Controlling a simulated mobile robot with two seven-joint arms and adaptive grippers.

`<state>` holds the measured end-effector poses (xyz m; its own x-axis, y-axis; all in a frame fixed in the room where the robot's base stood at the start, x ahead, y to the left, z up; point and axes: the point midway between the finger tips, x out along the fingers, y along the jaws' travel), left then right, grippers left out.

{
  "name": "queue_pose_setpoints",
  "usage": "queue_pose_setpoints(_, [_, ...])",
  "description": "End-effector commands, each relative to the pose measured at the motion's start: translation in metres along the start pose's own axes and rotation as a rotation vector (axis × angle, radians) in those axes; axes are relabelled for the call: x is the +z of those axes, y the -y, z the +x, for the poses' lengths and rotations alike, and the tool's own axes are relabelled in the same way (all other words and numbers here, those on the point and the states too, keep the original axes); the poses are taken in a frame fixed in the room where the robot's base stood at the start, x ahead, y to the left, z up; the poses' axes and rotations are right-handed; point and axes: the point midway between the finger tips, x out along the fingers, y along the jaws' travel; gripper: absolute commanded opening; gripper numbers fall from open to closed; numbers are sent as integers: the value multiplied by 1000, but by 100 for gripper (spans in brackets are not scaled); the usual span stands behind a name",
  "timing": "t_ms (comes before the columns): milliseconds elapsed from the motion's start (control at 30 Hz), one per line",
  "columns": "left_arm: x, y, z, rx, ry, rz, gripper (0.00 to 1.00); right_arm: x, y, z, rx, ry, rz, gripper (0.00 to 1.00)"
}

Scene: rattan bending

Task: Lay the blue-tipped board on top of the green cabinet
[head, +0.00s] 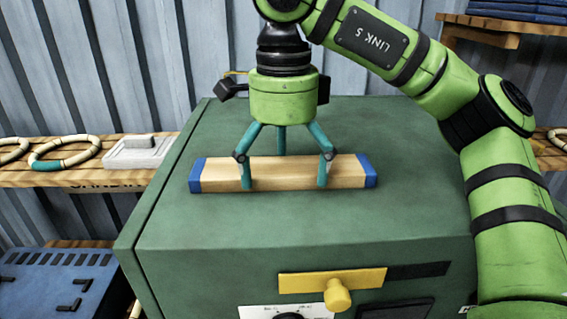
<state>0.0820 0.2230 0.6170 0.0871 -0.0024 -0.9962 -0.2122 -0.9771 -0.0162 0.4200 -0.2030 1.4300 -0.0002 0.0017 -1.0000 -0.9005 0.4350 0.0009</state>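The blue-tipped board (285,175) is pale wood with a blue band at each end. It lies level over the top of the green cabinet (400,220), towards its back left, and seems to rest on it. My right gripper (284,172) points straight down over the board's middle. Two of its teal fingers come down against the near side and a third goes behind the board, so it looks shut on the board. The far side of the board is hidden. My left gripper is not in view.
A yellow handle (338,294) sticks out of the cabinet's front. A wooden shelf (90,178) on the left holds rattan rings (65,152) and a grey block (145,150). A blue slotted box (55,285) stands low at left. The cabinet top is otherwise clear.

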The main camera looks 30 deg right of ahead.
Motion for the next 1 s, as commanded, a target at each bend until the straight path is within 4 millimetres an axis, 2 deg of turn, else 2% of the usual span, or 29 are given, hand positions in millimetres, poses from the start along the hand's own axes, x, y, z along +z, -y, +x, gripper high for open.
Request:
queue_pose_setpoints(200, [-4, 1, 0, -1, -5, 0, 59, 0, 0, -1, 0, 0, 0, 100])
queue_pose_setpoints(367, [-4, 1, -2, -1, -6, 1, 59, 0, 0, -11, -3, 1, -1, 100])
queue_pose_setpoints(467, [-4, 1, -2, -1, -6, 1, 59, 0, 0, -23, -4, 1, 1, 100])
queue_pose_setpoints(900, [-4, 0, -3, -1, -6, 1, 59, 0, 0, -100, -5, 1, 3, 100])
queue_pose_setpoints(1000, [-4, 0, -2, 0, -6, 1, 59, 0, 0, -110, -2, -2, 2, 100])
